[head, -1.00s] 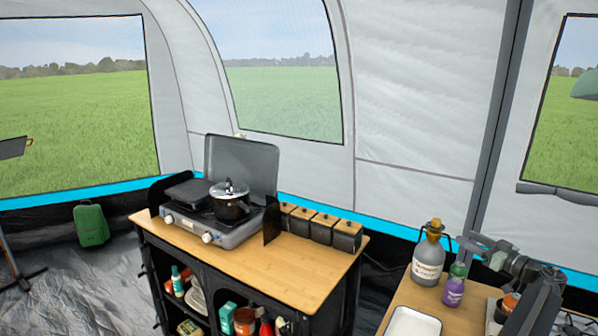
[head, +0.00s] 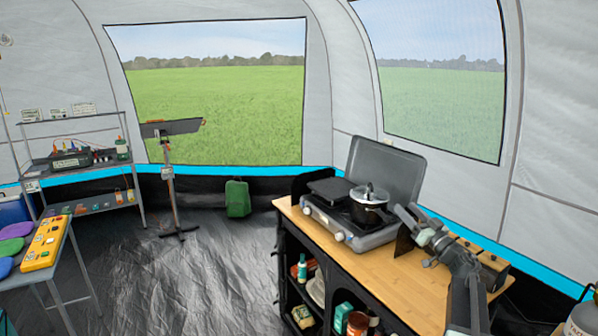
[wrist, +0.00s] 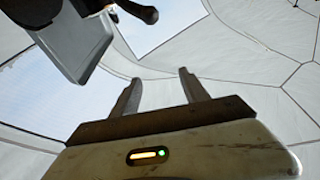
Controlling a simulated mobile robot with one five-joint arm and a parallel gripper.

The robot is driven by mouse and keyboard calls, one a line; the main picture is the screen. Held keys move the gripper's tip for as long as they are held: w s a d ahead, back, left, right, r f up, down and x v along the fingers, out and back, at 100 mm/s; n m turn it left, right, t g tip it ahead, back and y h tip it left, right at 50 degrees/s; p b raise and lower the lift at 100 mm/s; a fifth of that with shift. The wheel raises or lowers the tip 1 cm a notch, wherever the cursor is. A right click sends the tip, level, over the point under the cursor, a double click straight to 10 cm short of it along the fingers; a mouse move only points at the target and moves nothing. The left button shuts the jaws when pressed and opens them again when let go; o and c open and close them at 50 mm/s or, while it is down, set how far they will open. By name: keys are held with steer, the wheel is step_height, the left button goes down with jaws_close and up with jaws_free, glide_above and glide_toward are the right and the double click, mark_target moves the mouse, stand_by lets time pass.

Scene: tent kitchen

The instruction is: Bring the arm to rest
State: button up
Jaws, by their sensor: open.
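My arm rises from the lower right of the head view, in front of the camp kitchen cabinet. My gripper (head: 408,213) is in the air near the stove's right side in that picture. In the wrist view my gripper (wrist: 161,91) has its two fingers well apart, with nothing between them but the pale tent wall behind. I cannot tell the exact gap between my gripper and the stove.
A camp stove (head: 352,223) with a raised lid and a lidded pot (head: 369,204) stands on the cabinet top (head: 400,286). Dark storage boxes (head: 490,262) sit behind my arm. Open floor (head: 190,270) lies left, with a shelf (head: 85,165) and table (head: 60,270) beyond.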

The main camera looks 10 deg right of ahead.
steer(key=w+a+m+t+h, duration=0.1)
steer(key=w+a+m+h, duration=0.15)
steer(key=a, duration=0.45)
steer(key=w+a+m+h, duration=0.2)
steer(key=w+a, duration=0.1)
steer(key=a, duration=0.5)
steer(key=a+f+m+g+h+p, duration=0.1)
steer(key=a+f+m+g+h, duration=0.25)
steer(key=a+f, duration=0.4)
steer(key=s+a+f+n+g, duration=0.1)
steer(key=s+a+f+g, duration=0.2)
steer(key=s+f+g, duration=0.35)
steer(key=s+a+f+g, duration=0.3)
steer(key=s+f+g, duration=0.1)
steer(key=s+f, duration=0.4)
steer(key=s+a+f+n+g+y, duration=0.1)
steer(key=s+a+f+n+g, duration=0.1)
steer(key=s, duration=0.5)
steer(key=s+a+f+n+g, duration=0.1)
steer(key=s+f+n+g, duration=0.2)
steer(key=s, duration=0.5)
steer(key=shift+a+f+g+y, duration=0.4)
steer(key=shift+f+g, duration=0.5)
steer(key=shift+g, duration=0.2)
